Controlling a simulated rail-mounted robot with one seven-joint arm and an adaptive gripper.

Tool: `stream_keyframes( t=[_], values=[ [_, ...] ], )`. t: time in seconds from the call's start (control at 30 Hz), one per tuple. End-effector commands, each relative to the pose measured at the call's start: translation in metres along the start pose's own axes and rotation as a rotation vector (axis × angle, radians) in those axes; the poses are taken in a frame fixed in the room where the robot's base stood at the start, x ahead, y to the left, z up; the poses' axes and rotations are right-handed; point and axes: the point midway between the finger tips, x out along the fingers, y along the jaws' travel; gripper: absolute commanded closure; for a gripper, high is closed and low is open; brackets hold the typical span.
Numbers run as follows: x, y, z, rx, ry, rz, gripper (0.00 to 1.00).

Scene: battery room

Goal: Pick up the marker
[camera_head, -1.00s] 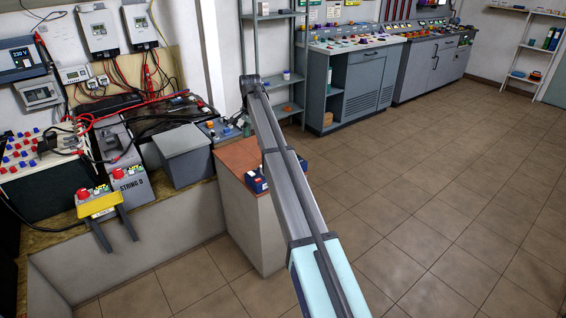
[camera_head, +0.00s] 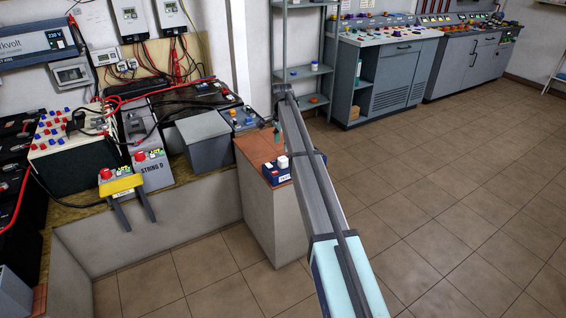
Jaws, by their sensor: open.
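I cannot make out the marker in this view. My arm rises from the bottom edge to a dark joint near the pedestal (camera_head: 262,150) with its reddish-brown top. A small teal piece shows just left of the arm's far end and seems to be part of my wrist. My gripper's fingers cannot be seen; the arm may hide them. A dark blue labelled box (camera_head: 272,172) with white caps sits on the pedestal top, partly behind my arm.
A ledge at left holds a grey box (camera_head: 207,148), a white panel with coloured terminals (camera_head: 68,140), a STRING D unit (camera_head: 152,172) and a yellow two-pronged thing (camera_head: 121,184). Shelving (camera_head: 304,72) and control consoles (camera_head: 392,75) stand behind. The floor at right (camera_head: 460,190) is clear.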

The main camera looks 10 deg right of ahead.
Motion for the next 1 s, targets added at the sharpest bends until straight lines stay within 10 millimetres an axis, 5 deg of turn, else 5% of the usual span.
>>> stream_keyframes(
  t=[0.2,1.0],
  values=[
    [0.032,0.001,0.000,0.000,0.000,0.001,0.29],
    [0.092,0.004,-0.003,-0.001,0.000,-0.001,0.29]
  ],
)
